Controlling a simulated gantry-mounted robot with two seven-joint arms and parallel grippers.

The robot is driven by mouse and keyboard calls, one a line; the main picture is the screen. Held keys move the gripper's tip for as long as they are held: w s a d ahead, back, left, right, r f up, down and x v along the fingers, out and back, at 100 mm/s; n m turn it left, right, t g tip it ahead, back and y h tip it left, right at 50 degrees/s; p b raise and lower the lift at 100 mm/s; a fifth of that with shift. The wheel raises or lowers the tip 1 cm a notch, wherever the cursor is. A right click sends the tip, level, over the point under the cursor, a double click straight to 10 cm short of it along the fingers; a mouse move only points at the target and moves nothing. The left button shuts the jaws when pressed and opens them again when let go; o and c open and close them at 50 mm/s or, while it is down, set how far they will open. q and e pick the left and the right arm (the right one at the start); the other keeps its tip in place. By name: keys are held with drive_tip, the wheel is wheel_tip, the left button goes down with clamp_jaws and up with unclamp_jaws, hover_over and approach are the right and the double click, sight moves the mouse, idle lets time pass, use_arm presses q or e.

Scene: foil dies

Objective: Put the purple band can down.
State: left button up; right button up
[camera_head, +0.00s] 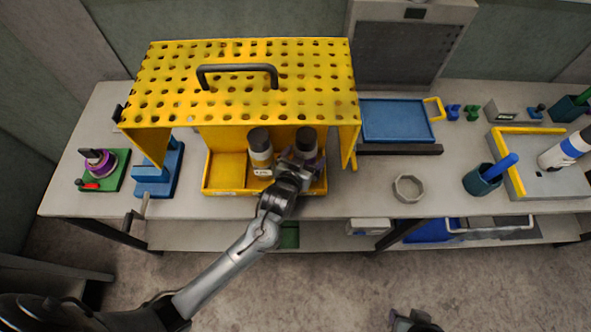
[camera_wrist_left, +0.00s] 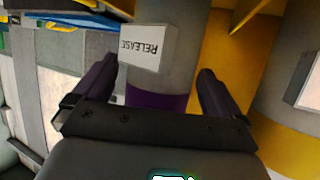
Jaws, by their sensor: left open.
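The purple band can (camera_wrist_left: 158,97) stands upright between the fingers of my left gripper (camera_wrist_left: 158,76) in the left wrist view. Its white label reads RELEASE and appears upside down there. In the head view the can's dark cap (camera_head: 306,138) shows above my left gripper (camera_head: 299,166), which hides most of its body. The left gripper is open, with a finger on each side of the can. The can is in the right part of the yellow tray (camera_head: 225,191), under the perforated yellow hood. My right gripper (camera_head: 414,322) is at the bottom edge, too cut off to read.
Another can (camera_head: 260,148) with a dark cap and white label stands close left of the purple band can. The yellow hood (camera_head: 240,85) overhangs both, with side walls. A grey ring (camera_head: 408,187) and a blue tray (camera_head: 397,120) lie right; the bench around the ring is clear.

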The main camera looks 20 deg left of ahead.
use_arm(q)
drive_tip(key=a+p+v, duration=0.1)
drive_tip(key=v, duration=1.1)
drive_tip(key=s+a+f+m+g, duration=0.1)
drive_tip(key=s+a+f+g, duration=0.1)
drive_tip(key=s+g, duration=0.3)
drive_tip(key=s+a+f+m+g+h, duration=0.1)
drive_tip(key=s+g, duration=0.4)
drive_tip(key=s, duration=0.7)
drive_tip(key=shift+a+f+m, duration=0.3)
drive_tip(key=shift+a+f, duration=0.6)
drive_tip(key=shift+a, duration=0.05)
wheel_tip(320, 180, up, 24)
drive_tip(key=p, duration=2.4)
drive_tip(key=shift+r+p, duration=0.2)
drive_tip(key=shift+p, duration=0.15)
drive_tip(key=shift+f, duration=0.1)
